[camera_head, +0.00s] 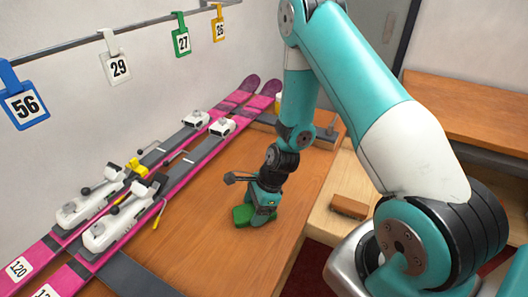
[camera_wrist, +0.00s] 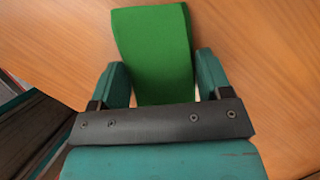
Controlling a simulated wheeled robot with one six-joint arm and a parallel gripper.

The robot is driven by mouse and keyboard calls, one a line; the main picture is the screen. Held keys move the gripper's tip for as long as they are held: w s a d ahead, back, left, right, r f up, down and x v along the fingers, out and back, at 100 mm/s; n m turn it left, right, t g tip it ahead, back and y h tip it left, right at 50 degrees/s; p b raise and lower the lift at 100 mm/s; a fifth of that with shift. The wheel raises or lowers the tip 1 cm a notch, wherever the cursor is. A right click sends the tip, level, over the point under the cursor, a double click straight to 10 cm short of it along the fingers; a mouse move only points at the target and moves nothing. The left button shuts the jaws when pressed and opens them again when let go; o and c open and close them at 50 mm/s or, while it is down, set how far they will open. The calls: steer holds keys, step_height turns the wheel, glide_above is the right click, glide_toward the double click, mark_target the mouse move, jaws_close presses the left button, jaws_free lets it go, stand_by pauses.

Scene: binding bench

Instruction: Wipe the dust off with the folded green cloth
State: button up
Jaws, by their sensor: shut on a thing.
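The folded green cloth (camera_head: 243,215) is at the wooden bench top (camera_head: 205,240), right of the skis. My gripper (camera_head: 260,206) points down at it and is shut on it. In the wrist view the green cloth (camera_wrist: 152,45) sits between the two teal fingers of my gripper (camera_wrist: 160,82) and sticks out beyond their tips. Its lower end is hidden behind the dark gripper bar. The cloth looks to be on or just above the wood; I cannot tell which. I cannot make out any dust in either view.
Two pink-and-grey skis (camera_head: 190,160) with white bindings (camera_head: 102,233) lie along the left. A yellow-handled tool (camera_head: 137,167) lies by them. Numbered tags, such as the blue 56 (camera_head: 25,105), hang on the wall rail. A brown block (camera_head: 350,206) lies to the right. Bare wood surrounds the cloth.

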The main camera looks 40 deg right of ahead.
mark_target(248, 211)
step_height(248, 211, up, 3)
steer(key=shift+r+p, duration=0.2)
steer(key=shift+p, duration=0.45)
step_height(248, 211, up, 4)
steer(key=p, duration=0.4)
steer(key=shift+r, duration=0.25)
steer(key=shift+o, duration=0.6)
steer(key=shift+c, duration=0.4)
steer(key=shift+w, duration=0.1)
